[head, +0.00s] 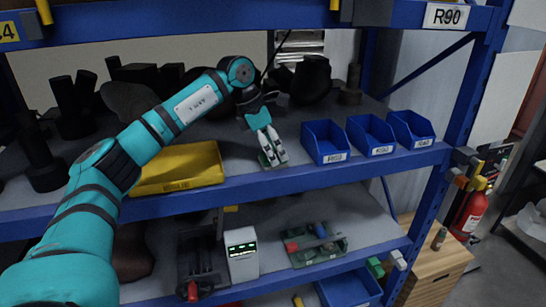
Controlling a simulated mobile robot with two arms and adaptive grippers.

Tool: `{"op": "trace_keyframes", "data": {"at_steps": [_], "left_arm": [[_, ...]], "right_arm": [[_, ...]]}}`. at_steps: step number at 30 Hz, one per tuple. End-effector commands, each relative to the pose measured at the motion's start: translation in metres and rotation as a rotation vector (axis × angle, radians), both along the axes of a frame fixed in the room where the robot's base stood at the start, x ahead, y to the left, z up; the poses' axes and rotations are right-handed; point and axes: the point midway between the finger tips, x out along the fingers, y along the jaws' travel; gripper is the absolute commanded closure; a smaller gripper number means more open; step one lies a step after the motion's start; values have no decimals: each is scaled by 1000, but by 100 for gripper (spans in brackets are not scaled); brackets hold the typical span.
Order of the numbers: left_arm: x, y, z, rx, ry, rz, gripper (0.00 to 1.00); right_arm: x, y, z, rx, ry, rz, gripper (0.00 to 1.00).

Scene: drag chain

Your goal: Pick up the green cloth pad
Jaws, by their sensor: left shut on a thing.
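My left gripper (272,158) reaches in from the left over the front edge of the blue shelf (306,176). Its fingers point down and are shut on a small green thing, which I take to be the green cloth pad (264,158). Only a little of the pad shows beside the fingertips; the fingers hide the rest. The pad is at the shelf surface or just above it; I cannot tell which. My right gripper is not in view.
A yellow tray (181,168) lies left of the gripper. Several blue bins, the nearest (325,142), stand close on its right. Dark parts (311,80) fill the back of the shelf. The lower shelf holds a white box (241,254) and a green tray (316,246).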

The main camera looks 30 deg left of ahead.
Motion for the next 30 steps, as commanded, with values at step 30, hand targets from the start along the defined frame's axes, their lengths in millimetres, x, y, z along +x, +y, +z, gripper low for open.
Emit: {"op": "trace_keyframes", "data": {"at_steps": [30], "left_arm": [[-40,-61,39,2,-4,-7,77]], "right_arm": [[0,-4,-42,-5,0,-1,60]]}}
